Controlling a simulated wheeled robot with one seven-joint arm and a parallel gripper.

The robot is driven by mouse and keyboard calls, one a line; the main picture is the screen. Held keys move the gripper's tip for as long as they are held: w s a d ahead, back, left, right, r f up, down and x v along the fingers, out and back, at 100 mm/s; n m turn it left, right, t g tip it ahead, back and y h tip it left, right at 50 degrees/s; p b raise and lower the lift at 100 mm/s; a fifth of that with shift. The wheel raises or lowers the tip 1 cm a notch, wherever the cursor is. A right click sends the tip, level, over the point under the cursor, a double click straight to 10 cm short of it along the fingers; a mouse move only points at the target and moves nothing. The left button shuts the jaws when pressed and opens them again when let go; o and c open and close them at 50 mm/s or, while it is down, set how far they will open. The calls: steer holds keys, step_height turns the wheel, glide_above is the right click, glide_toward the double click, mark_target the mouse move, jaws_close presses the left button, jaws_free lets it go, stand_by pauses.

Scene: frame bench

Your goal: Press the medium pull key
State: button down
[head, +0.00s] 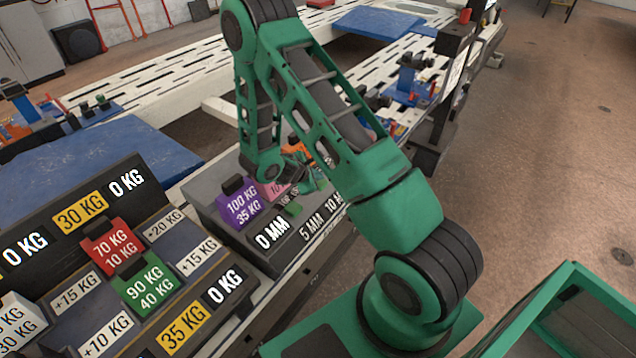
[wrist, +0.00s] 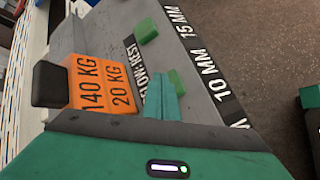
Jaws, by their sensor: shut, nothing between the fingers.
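My gripper (wrist: 161,97) is shut and empty, its teal fingertips over the grey console top. In the head view it is mostly hidden behind my arm. In the wrist view, a small green key (wrist: 177,80) lies just right of the fingertips; I cannot tell whether they touch. Another green key (wrist: 146,30) sits farther up the console. An orange block (wrist: 102,84) reading 140 KG and 20 KG stands left of the fingertips. Lettering ending in REST runs beside them, partly covered. No readable label names the medium pull key.
The console (head: 208,198) also carries a purple block (head: 238,204) and a pink block (head: 270,190). Its front strip reads 0 MM, 5 MM and 10 MM. A board of weight-labelled blocks fills the lower left. Open floor (head: 560,160) lies right.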

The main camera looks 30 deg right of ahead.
steer(key=shift+f, duration=0.5)
stand_by(0.4)
steer(key=shift+r, duration=1.05)
step_height(320, 180, up, 6)
stand_by(0.6)
stand_by(0.3)
